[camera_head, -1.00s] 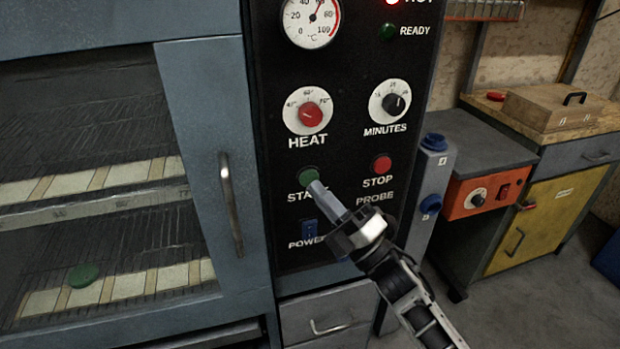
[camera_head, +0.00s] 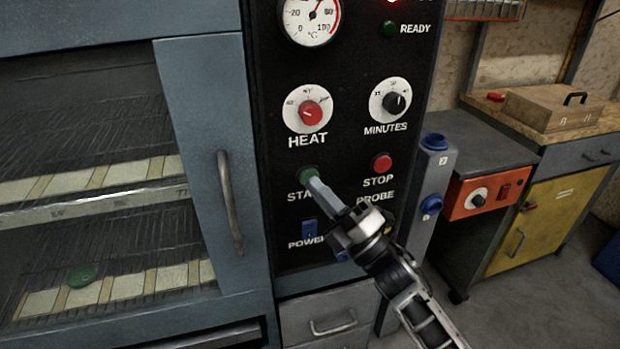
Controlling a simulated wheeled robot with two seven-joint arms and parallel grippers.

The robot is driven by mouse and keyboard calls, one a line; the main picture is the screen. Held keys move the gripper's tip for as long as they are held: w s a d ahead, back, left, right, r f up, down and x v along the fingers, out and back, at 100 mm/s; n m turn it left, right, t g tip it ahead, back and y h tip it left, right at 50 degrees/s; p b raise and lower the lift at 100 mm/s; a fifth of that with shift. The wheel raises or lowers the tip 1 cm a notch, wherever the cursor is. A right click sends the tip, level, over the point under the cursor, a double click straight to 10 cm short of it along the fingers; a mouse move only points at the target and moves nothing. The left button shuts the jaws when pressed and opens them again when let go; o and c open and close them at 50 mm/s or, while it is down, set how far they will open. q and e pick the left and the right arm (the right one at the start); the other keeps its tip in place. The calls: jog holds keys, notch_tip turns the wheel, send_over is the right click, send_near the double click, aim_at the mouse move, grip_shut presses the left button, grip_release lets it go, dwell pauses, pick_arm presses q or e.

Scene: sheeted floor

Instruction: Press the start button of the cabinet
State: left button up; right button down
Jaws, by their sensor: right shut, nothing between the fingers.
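The cabinet has a black control panel (camera_head: 345,140) to the right of its glass door. The green start button (camera_head: 307,176) sits at the panel's lower left, and its START label is partly hidden by my gripper. My right gripper (camera_head: 316,184) comes in from the lower right. It is shut and empty, with its tip at the lower right edge of the green button. I cannot tell whether the tip touches or presses it. The red stop button (camera_head: 382,162) is to the right, clear of the gripper. My left gripper is not in view.
The red heat knob (camera_head: 311,113) and black minutes knob (camera_head: 394,103) are above the buttons. A blue power switch (camera_head: 309,229) is below. The door handle (camera_head: 230,203) stands out at the left. A red lamp (camera_head: 392,2) glows at the top.

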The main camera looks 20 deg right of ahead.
jog(key=shift+w+b, duration=0.3)
jog(key=shift+w, duration=0.1)
dwell(0.3)
jog(key=shift+s, duration=0.15)
jog(key=shift+s+p, duration=0.3)
jog(key=shift+s, duration=0.35)
jog(key=s+p, duration=0.1)
jog(key=s, duration=0.4)
jog(key=shift+d+p, duration=0.15)
jog(key=shift+p, duration=0.2)
dwell(0.5)
